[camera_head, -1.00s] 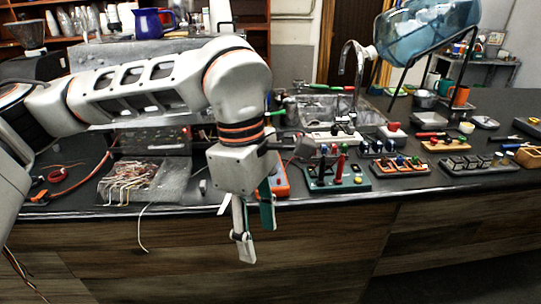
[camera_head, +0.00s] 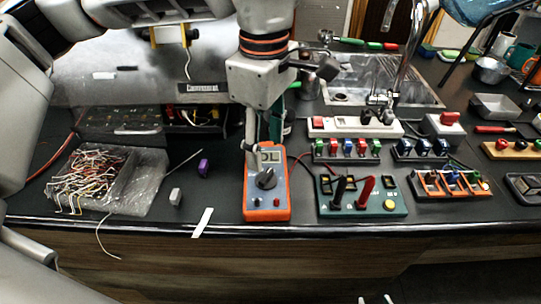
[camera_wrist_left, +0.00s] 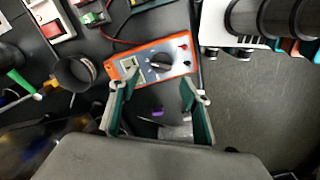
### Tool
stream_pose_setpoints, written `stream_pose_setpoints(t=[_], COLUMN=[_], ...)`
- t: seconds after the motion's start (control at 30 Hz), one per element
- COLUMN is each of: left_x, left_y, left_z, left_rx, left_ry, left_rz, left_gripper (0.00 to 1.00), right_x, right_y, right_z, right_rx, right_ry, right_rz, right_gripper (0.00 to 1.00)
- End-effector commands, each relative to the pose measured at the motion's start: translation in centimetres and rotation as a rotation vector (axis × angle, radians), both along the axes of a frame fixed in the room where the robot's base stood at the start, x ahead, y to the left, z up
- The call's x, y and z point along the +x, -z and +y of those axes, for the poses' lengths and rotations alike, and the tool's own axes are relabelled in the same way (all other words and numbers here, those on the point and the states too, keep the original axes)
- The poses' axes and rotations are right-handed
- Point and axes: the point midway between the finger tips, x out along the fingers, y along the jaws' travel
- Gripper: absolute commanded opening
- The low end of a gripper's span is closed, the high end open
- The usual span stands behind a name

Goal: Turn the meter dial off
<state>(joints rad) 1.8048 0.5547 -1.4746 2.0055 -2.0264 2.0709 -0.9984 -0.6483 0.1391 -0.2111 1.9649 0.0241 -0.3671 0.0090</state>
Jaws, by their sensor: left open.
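The orange meter (camera_head: 251,203) lies face up near the counter's front edge, with a grey face and a small display. Its black dial (camera_head: 266,179) sits in the middle of the face. In the left wrist view, the meter (camera_wrist_left: 131,67) and its dial (camera_wrist_left: 160,61) lie beyond the fingertips. My left gripper (camera_head: 262,152) points down over the meter's upper end, covering part of it. Two pale tips at the head view's bottom edge may be my right gripper (camera_head: 375,299).
A green board with black and red levers (camera_head: 330,208) stands right of the meter. A tray of wires (camera_head: 150,195) and a small purple block (camera_head: 203,168) are left. Switch blocks (camera_head: 346,148) stand behind. A red lead runs from the meter's right side.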

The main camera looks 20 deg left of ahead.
Motion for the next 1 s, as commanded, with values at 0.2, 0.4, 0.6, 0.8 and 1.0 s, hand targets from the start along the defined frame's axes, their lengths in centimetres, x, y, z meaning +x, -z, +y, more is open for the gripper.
stream_pose_setpoints(t=[0.2,0.4,0.6,0.8,1.0], left_x=[-0.1,0.0,0.0,0.0,0.0], left_y=[3.5,6.0,6.9,6.9,6.9], left_z=[0.0,0.0,0.0,0.0,0.0], left_rx=[0.0,0.0,0.0,0.0,0.0], left_ry=[0.001,0.0,0.0,0.0,0.0], left_rz=[0.005,0.002,0.001,0.0,0.0], left_gripper=[0.47,0.47,0.47,0.47,0.09], right_x=[-0.7,-0.6,-0.2,0.0,-0.1], right_y=[0.9,0.9,0.4,0.2,0.2], right_z=[0.0,0.1,0.1,0.1,0.1], right_rx=[-0.002,-0.002,0.0,0.001,0.001], right_ry=[-0.002,-0.002,-0.002,-0.002,-0.002], right_rz=[0.019,0.015,0.006,0.001,0.001], right_gripper=[0.4,0.4,0.4,0.4,0.4])
